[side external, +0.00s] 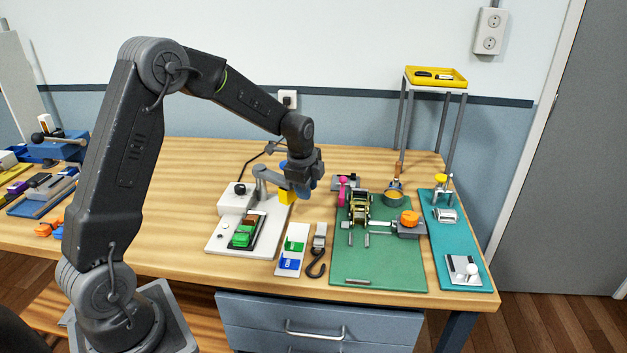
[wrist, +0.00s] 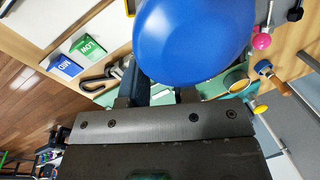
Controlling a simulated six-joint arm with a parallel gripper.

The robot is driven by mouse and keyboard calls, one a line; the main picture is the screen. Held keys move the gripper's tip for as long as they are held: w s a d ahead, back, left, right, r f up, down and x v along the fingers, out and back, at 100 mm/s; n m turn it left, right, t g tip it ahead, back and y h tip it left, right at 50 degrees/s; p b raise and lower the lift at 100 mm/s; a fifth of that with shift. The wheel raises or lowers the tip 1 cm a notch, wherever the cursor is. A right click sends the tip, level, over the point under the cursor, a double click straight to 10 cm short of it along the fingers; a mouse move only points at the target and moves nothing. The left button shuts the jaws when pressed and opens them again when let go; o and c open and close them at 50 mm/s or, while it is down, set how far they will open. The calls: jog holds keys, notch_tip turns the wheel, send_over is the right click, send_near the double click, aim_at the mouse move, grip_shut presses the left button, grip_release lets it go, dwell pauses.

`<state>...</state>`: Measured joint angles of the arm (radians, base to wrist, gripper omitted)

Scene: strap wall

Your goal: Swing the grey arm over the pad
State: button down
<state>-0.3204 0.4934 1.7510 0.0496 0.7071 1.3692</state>
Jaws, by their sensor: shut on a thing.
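The grey arm (side external: 272,174) reaches right from a short post on a white base (side external: 213,246). A yellow block (side external: 286,197) hangs under its outer part. A blue ball knob (wrist: 195,40) sits at its outer end and fills the top of the wrist view. My gripper (side external: 303,184) points down at that end and is shut on the blue knob; its fingers (wrist: 158,94) show behind the knob in the wrist view. A green piece (side external: 242,236) lies on a dark pad (side external: 257,234) on the base, left of and nearer than the yellow block. The knob hides much of the grip.
A card with green and blue labels (side external: 291,250) and a black hook (side external: 316,268) lie right of the base. A green mat (side external: 385,275) holds a ratchet, a brass cup and an orange knob. A teal board (side external: 450,235) and a yellow-topped stand (side external: 436,78) are farther right.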

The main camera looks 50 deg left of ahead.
jog(key=shift+s+a+m+h, duration=0.35)
jog(key=shift+s+a+m, duration=0.15)
jog(key=shift+s+m, duration=1.65)
jog(key=shift+s+a+m+h, duration=0.4)
jog(key=shift+s+m, duration=1.1)
jog(key=shift+s, duration=1.2)
jog(key=shift+s+a+m+h, duration=0.25)
jog(key=shift+s+a+m, duration=0.35)
jog(key=shift+s+m, duration=1.55)
jog(key=shift+s+n, duration=0.3)
jog(key=c, duration=0.9)
grip_release()
jog(key=shift+r, duration=0.15)
jog(key=r, duration=0.4)
jog(key=s+r, duration=0.1)
jog(key=r, duration=0.4)
jog(key=s+a+r, duration=0.1)
jog(key=r, duration=0.3)
jog(key=shift+s+a+r, duration=0.1)
jog(key=shift+s+r, duration=0.1)
